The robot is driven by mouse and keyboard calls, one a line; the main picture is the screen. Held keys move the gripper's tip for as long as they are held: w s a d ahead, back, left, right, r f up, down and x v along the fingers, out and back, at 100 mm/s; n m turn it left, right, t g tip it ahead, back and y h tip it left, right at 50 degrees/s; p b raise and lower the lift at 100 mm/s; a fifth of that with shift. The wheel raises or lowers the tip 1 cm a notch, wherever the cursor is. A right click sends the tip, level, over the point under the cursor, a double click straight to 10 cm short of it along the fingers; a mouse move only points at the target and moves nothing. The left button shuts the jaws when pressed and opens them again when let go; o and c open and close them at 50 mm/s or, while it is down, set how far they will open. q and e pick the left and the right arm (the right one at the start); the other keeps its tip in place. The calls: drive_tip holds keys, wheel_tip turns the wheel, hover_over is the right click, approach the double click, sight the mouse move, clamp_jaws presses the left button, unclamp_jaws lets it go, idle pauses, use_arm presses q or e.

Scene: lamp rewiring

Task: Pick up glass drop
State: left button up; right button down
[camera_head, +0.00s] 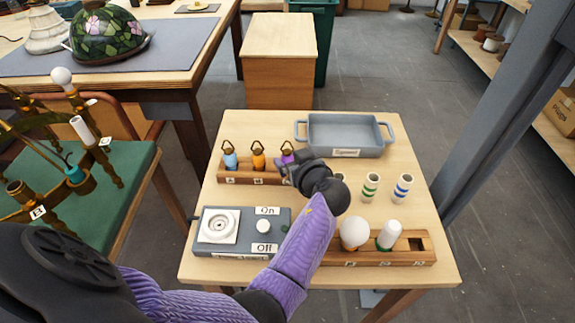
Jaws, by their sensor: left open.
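Three glass drops with dark hoop tops stand in a wooden rack (262,178) at the back left of the table: a blue one (230,160), an orange one (258,160) and a purple one (287,156). My left gripper (284,171) is at the right end of the rack, right by the purple drop, and hides its lower part. Its jaws are open, but I cannot tell whether they are around the drop or only beside it. My right gripper is not in view.
A grey tray (301,135) stands behind the rack. Striped sleeves (369,187) stand right of my gripper. In front are a bulb rack (345,258) and a switch box (280,246). A green table with a brass lamp (90,135) is at left.

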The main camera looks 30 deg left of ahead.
sight(287, 152)
use_arm(q)
drive_tip(key=b+x, duration=0.2)
drive_tip(key=x, duration=0.3)
drive_tip(key=shift+f, duration=0.25)
drive_tip(key=shift+w+a, duration=0.2)
drive_tip(key=shift+a, duration=0.05)
drive_tip(key=shift+r, duration=0.15)
clamp_jaws()
